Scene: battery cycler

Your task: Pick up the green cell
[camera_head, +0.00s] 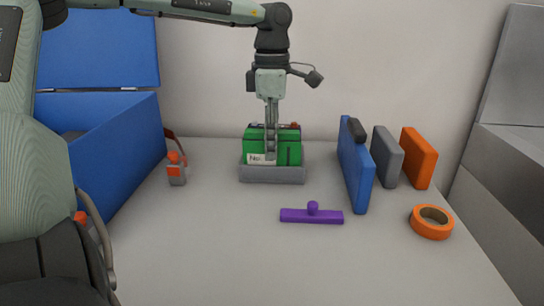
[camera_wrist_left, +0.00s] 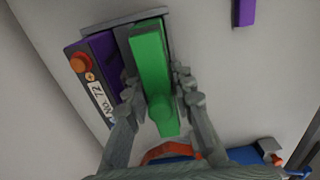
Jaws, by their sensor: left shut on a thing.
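The green cell (camera_head: 287,152) stands in a small grey tray (camera_head: 272,174) in the middle of the table, with a white label at its front. It also shows in the wrist view (camera_wrist_left: 150,60), with a round green knob on it. My left gripper (camera_head: 271,152) reaches straight down on it. In the wrist view the fingers (camera_wrist_left: 156,84) are shut on its two sides. The cell's lower part is hidden by the tray front, so I cannot tell whether it is raised. A purple cell (camera_wrist_left: 103,50) with a red knob and a "No. 72" label sits beside it.
A purple bar with a knob (camera_head: 312,215) lies in front of the tray. Blue (camera_head: 355,172), grey (camera_head: 387,157) and orange (camera_head: 419,158) slabs stand at right, near an orange tape roll (camera_head: 431,222). A blue box (camera_head: 110,150) stands at left. The front table is clear.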

